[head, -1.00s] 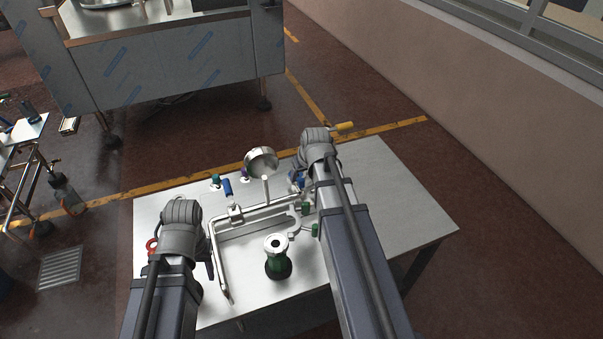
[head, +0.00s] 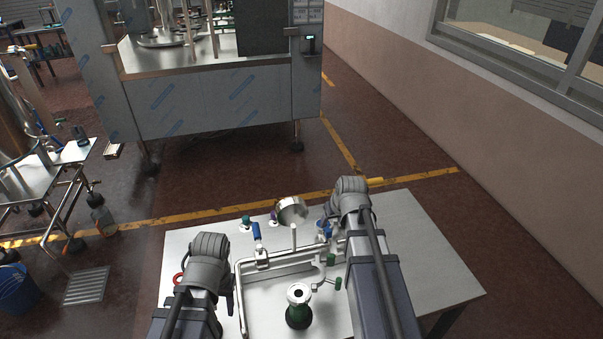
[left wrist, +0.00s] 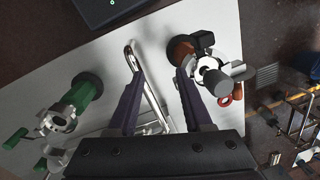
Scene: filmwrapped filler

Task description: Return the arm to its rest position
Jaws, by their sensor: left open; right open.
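My left arm (head: 205,268) comes in from the lower left over the near left part of the steel table (head: 425,255). Its fingers are mostly hidden behind the wrist in the head view. In the left wrist view my left gripper (left wrist: 154,64) is open with nothing between its two dark fingers, and a bent steel tube lies below and beyond them. My right arm (head: 352,205) reaches over the table's right-centre part. Its fingers are largely hidden by the wrist in the head view.
A bent tube frame (head: 240,290), a green-bodied fitting (head: 299,312), a round metal part (head: 291,209) and blue-handled valve (head: 256,231) crowd the table between the arms. The table's right side is clear. A large steel machine (head: 220,95) stands beyond.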

